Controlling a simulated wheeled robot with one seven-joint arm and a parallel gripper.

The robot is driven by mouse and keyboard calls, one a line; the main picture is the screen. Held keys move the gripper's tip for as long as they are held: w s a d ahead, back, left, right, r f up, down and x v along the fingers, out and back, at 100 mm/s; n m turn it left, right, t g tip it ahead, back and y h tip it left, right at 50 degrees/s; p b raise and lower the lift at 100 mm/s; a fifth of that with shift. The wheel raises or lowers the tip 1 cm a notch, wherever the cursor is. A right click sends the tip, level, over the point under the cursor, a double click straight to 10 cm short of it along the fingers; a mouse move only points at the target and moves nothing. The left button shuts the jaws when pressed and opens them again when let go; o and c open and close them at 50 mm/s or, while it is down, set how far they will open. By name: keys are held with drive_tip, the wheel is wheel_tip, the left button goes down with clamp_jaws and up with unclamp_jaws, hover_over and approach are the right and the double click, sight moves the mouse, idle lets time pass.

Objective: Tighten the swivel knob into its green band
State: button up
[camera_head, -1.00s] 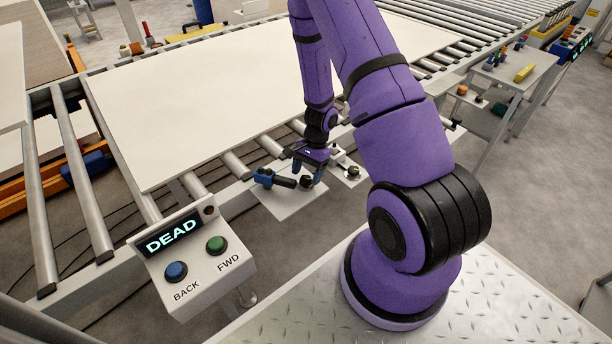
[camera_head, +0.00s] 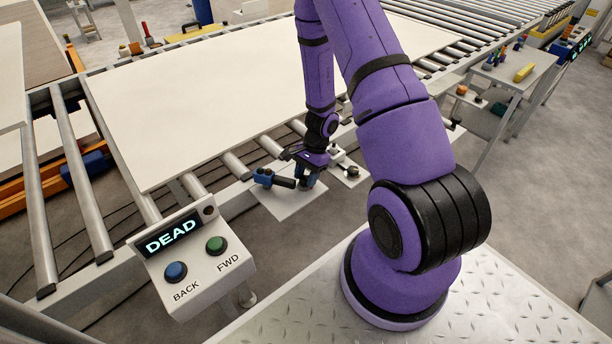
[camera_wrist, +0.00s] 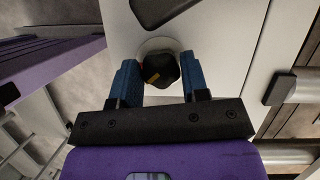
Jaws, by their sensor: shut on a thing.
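The swivel knob (camera_wrist: 160,68) is black with a yellow-orange mark on its top. It sits on a round pale base on the light plate (camera_wrist: 215,30) in the wrist view. My gripper (camera_wrist: 160,78) has its two blue fingers on either side of the knob and is shut on it. In the head view my gripper (camera_head: 308,182) points down onto the small plate beside the conveyor, and the knob is hidden there. I cannot make out the green band in either view.
A blue clamp with a black handle (camera_head: 278,180) lies close left of my gripper. A small black-knobbed fitting (camera_head: 350,170) is close right. A large pale board (camera_head: 230,90) covers the rollers behind. A control box (camera_head: 195,260) reading DEAD stands at front left.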

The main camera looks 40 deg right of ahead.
drive_tip(key=shift+m, duration=0.6)
drive_tip(key=o, duration=0.9)
drive_tip(key=v, duration=1.1)
drive_tip(key=shift+s, duration=0.2)
drive_tip(key=shift+f, duration=0.1)
